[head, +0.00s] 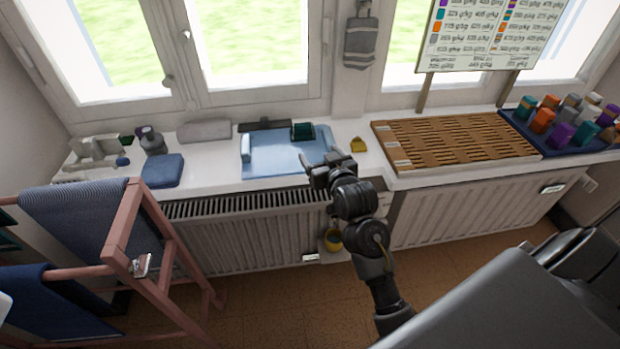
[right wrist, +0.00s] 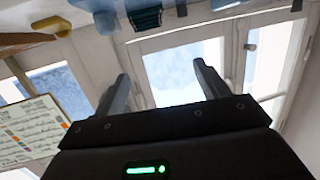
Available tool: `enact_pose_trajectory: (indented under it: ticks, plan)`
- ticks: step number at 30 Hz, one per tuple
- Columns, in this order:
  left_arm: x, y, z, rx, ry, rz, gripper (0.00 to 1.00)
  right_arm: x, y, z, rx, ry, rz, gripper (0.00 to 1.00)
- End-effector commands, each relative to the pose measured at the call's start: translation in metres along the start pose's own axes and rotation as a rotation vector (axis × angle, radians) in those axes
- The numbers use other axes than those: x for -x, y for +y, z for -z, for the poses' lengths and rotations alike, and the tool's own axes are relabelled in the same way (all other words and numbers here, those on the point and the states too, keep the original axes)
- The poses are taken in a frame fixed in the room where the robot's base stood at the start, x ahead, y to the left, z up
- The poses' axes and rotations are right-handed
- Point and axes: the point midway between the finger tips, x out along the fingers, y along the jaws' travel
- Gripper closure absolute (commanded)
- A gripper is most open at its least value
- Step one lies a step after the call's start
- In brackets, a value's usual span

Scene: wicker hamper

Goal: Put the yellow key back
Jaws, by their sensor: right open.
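A small yellow object (head: 358,145), probably the yellow key, lies on the white windowsill between the blue tray and the slatted wooden rack. It also shows near the top left of the right wrist view (right wrist: 52,25). A second yellow, rounded piece (head: 332,240) sits low by the radiator, below my right gripper; I cannot tell exactly what it is. My right gripper (head: 325,166) is open and empty, over the front of the sill, just left of and nearer than the yellow object. Its two fingers show apart in the right wrist view (right wrist: 163,80). My left gripper is not in view.
A blue tray (head: 270,158) with a dark green block (head: 303,131) lies left of the gripper. The slatted wooden rack (head: 455,142) and a dark blue tray (head: 545,145) of coloured pieces are right. A pink wooden drying rack (head: 120,235) stands left. Radiators run below the sill.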

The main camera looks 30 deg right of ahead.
Motion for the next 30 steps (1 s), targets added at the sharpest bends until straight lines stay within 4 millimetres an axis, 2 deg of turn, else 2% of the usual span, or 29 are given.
enact_pose_trajectory:
  ticks: [6,13,19,30]
  plan:
    - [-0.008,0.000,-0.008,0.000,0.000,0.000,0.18,0.033,-0.031,-0.003,0.003,0.010,0.043,0.26]
    - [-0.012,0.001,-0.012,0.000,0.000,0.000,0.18,0.057,-0.049,-0.002,0.009,0.017,0.071,0.26]
    - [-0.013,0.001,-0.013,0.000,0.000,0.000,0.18,0.065,-0.055,0.000,0.010,0.021,0.081,0.26]
    - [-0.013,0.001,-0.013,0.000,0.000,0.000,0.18,0.065,-0.055,0.000,0.011,0.020,0.082,0.26]
